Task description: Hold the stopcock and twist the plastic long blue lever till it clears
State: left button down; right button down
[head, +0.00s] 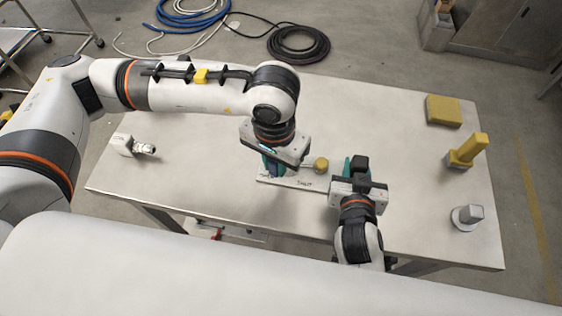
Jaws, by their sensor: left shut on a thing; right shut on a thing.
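The stopcock fitting is partly hidden between my grippers at the middle of the table. I see a pale flat strip with dark lettering (300,183) and a round yellow knob (321,165) on a short stem. My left gripper (272,167) comes down from above at the strip's left end, its teal fingers shut on a part that its own body hides. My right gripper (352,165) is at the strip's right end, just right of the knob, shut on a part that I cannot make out. No long blue lever shows clearly.
A white fitting with a metal end (128,146) lies at the table's left. A yellow block (443,111), a yellow upright piece (466,151) and a grey-white piece (467,217) stand at the right. Coiled hoses (297,44) lie on the floor behind. The table's (400,130) right-centre is clear.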

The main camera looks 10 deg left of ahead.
pick_arm(q)
jog(key=shift+w+a+m, duration=0.55)
jog(key=shift+m, duration=1.1)
jog(key=shift+w+a+m, duration=0.6)
jog(key=shift+m, duration=1.1)
jog(key=shift+w+a+m, duration=0.55)
jog(key=shift+m, duration=1.1)
jog(key=c, duration=1.2)
grip_release()
jog(key=shift+c, duration=0.2)
jog(key=shift+r, duration=0.1)
notch_tip(320, 180, up, 12)
